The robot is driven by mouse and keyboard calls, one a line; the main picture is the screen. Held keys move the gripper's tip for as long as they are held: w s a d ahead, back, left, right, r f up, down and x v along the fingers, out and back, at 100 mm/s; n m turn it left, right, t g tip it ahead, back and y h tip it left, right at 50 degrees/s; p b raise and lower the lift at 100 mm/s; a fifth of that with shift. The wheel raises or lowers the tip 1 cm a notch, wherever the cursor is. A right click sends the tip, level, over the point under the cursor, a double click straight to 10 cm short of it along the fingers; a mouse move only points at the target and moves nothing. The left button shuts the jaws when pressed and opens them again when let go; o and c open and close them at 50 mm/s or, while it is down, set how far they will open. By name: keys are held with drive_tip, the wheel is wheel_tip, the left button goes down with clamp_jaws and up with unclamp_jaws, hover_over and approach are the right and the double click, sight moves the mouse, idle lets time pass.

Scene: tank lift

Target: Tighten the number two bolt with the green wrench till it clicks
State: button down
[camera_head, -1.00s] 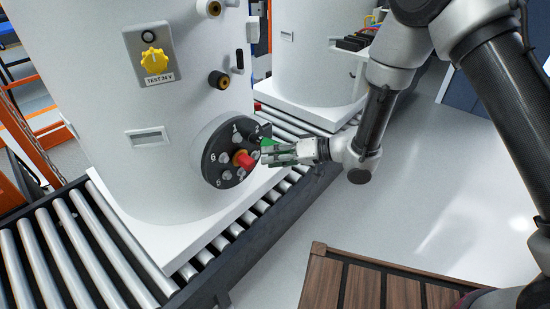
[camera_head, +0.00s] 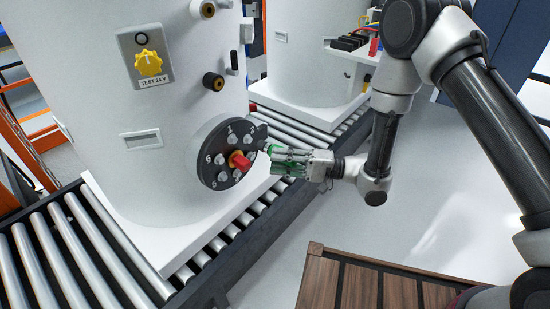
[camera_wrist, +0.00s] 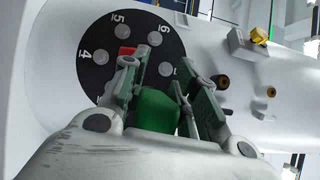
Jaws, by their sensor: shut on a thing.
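The black round flange (camera_head: 222,158) on the white tank's side carries numbered bolts around a red-and-orange centre piece (camera_head: 240,161). In the head view the numbers 1, 6 and 5 can be read; in the wrist view the flange (camera_wrist: 92,68) shows 4, 5, 6 and 1. The number two bolt is not clearly seen, on the side by my gripper. My gripper (camera_head: 277,158) is at the flange's right side, shut on the green wrench (camera_head: 273,150). The wrench's green body (camera_wrist: 157,110) shows between the fingers in the wrist view. Its working end is hidden, so contact with a bolt cannot be told.
The white tank (camera_head: 110,120) stands on a roller conveyor (camera_head: 75,255). A yellow knob (camera_head: 148,63) marked TEST 24 V and dark ports (camera_head: 213,81) are above the flange. A second tank (camera_head: 305,70) is behind. A wooden slatted top (camera_head: 375,285) lies at front right.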

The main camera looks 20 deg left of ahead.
drive_tip(key=s+d, duration=0.4)
drive_tip(key=d, duration=0.5)
drive_tip(key=shift+w+d, duration=0.15)
